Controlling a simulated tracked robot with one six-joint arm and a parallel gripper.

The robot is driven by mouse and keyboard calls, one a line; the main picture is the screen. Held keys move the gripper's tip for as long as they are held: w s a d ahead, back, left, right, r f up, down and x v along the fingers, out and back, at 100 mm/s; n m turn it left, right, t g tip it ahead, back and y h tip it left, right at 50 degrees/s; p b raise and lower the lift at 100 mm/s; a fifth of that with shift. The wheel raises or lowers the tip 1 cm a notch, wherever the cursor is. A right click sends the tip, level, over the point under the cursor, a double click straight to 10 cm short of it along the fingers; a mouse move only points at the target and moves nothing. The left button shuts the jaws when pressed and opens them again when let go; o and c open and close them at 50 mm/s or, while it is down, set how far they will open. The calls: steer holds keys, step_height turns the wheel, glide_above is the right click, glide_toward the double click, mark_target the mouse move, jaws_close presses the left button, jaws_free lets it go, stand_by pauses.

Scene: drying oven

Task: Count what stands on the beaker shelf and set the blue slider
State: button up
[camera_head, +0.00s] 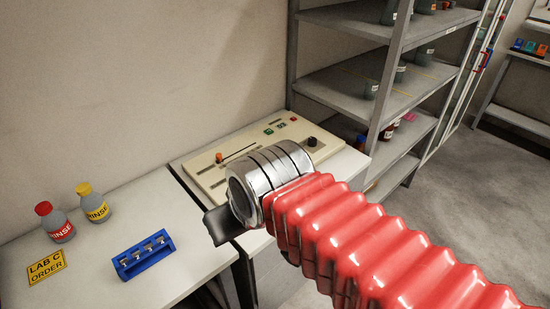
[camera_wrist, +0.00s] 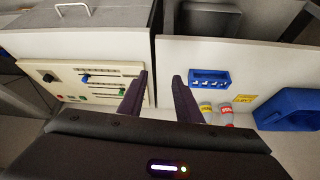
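A beige control panel (camera_head: 238,158) lies on the bench in the head view, with an orange knob (camera_head: 219,157) by a slot. My wrist hides part of it. In the wrist view the panel (camera_wrist: 130,69) shows a blue slider (camera_wrist: 85,77) on a slot. Grey shelving (camera_head: 340,85) stands behind; small glass beakers, such as one beaker (camera_head: 371,90), stand on its middle shelf, and more vessels stand above, cut by the picture edge. My gripper (camera_wrist: 160,78) is open and empty, beside the panel in the wrist view; its dark finger (camera_head: 222,225) shows in the head view.
A red-capped bottle (camera_head: 55,223), a yellow-capped bottle (camera_head: 93,204), a blue rack (camera_head: 145,256) and a yellow order card (camera_head: 46,267) are on the left bench. A blue bin (camera_wrist: 290,108) shows in the wrist view. Open floor lies right.

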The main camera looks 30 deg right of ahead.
steer(key=shift+o, duration=0.5)
steer(key=w+d+r+n+g, duration=0.1)
steer(key=w+d+r+n, duration=0.2)
steer(key=w+d, duration=0.3)
steer(key=w+d+r+n+g, duration=0.25)
steer(key=w+d, duration=0.25)
steer(key=w, duration=0.4)
steer(key=w+d+f+n+g, duration=0.1)
steer(key=w+d+f+n, duration=0.2)
steer(key=w+d, duration=0.2)
steer(key=w+d+f+n+g, duration=0.1)
steer(key=w+d+f+n, duration=0.3)
steer(key=d, duration=0.8)
steer(key=shift+w+f, duration=0.15)
steer(key=shift+w, duration=0.8)
steer(key=shift+a, duration=0.1)
step_height(320, 180, down, 14)
steer(key=shift+r, duration=0.1)
